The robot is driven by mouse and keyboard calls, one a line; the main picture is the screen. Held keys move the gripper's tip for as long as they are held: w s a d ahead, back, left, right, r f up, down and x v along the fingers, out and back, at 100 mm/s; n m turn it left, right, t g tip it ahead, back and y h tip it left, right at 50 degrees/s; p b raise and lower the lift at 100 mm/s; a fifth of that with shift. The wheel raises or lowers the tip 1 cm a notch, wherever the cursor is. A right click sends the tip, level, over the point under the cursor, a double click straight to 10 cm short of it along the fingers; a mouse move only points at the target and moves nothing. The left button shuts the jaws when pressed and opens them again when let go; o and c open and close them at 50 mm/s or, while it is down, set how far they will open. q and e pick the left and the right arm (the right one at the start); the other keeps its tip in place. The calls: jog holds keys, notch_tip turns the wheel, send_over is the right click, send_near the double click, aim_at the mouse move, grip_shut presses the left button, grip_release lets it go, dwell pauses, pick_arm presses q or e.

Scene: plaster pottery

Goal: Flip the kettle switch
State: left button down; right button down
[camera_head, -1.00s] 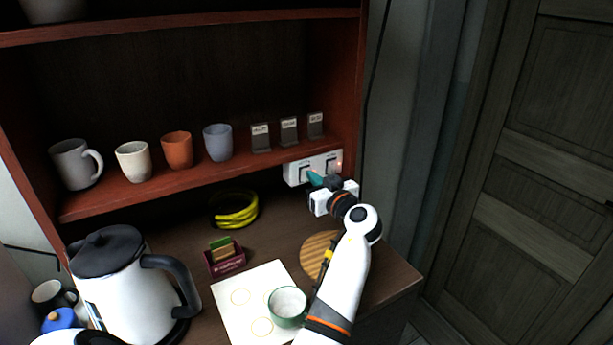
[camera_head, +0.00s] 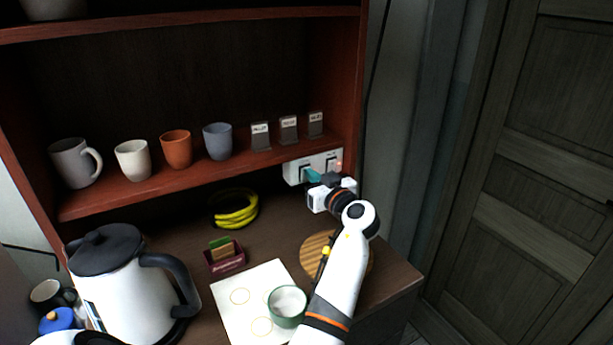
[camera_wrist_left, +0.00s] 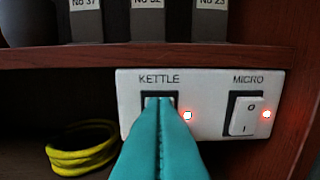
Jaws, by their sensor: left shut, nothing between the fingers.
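A white switch panel (camera_head: 294,178) is fixed under the shelf's right end. It also shows in the wrist view (camera_wrist_left: 208,84), with a KETTLE switch (camera_wrist_left: 147,98) on the left and a MICRO switch (camera_wrist_left: 243,117) on the right. A red light glows beside each switch. My left gripper (camera_head: 311,175) is shut and empty, its teal fingertips at the KETTLE switch. In the wrist view the fingers (camera_wrist_left: 160,104) hide most of that switch, so its position and exact contact are unclear. A white kettle (camera_head: 130,300) with black lid and handle stands at lower left. My right gripper is not seen.
Several cups and three labelled grey blocks (camera_head: 289,130) line the shelf above.

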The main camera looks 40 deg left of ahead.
pick_arm(q)
jog(key=shift+a, duration=0.25)
jog(key=b+v, duration=0.3)
jog(key=v, duration=0.4)
dwell(0.5)
